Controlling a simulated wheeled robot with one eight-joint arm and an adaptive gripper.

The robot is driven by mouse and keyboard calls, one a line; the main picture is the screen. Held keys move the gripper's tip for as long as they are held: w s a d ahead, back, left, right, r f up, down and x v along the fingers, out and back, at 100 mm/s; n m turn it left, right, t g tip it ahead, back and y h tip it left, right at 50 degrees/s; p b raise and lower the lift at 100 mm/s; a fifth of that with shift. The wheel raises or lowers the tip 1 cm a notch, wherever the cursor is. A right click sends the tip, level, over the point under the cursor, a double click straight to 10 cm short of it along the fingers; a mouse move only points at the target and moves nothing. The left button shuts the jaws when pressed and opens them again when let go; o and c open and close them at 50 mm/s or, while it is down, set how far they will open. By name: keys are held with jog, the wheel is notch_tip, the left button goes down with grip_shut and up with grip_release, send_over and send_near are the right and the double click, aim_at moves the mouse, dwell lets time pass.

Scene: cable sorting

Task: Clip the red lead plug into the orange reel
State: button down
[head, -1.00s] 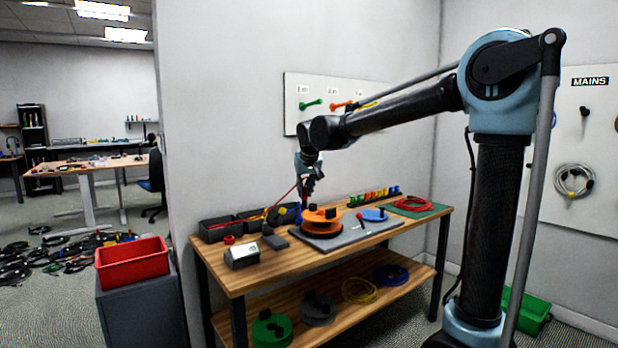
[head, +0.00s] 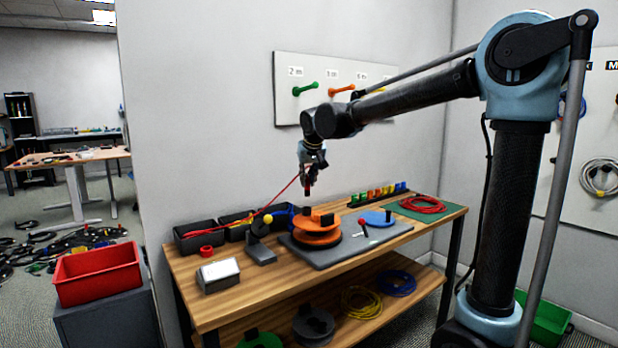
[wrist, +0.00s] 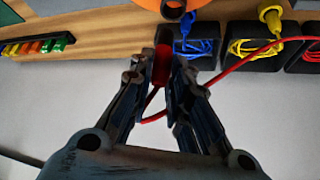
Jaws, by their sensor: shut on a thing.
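My gripper (head: 309,184) is shut on the red lead plug (wrist: 161,68), which sits between the fingertips in the wrist view. The gripper hangs above the bench, over and slightly behind the orange reel (head: 317,238), apart from it. The red lead (head: 285,190) runs from the gripper down left toward the black bins. In the wrist view, the lead (wrist: 235,66) passes the right finger toward the bins. Only an edge of the orange reel (wrist: 173,9) shows at the top of the wrist view. The reel stands on a grey mat (head: 300,247).
Black bins (head: 197,238) line the bench's back left. Coloured plugs (head: 378,193) stand in a row behind. A white-topped box (head: 219,271) sits front left.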

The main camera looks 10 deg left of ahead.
aim_at(307, 195)
jog(key=shift+s+f, duration=0.1)
jog(key=shift+f, duration=3.1)
jog(key=shift+f, duration=0.15)
jog(key=c, duration=1.4)
grip_release()
jog(key=shift+c, duration=0.2)
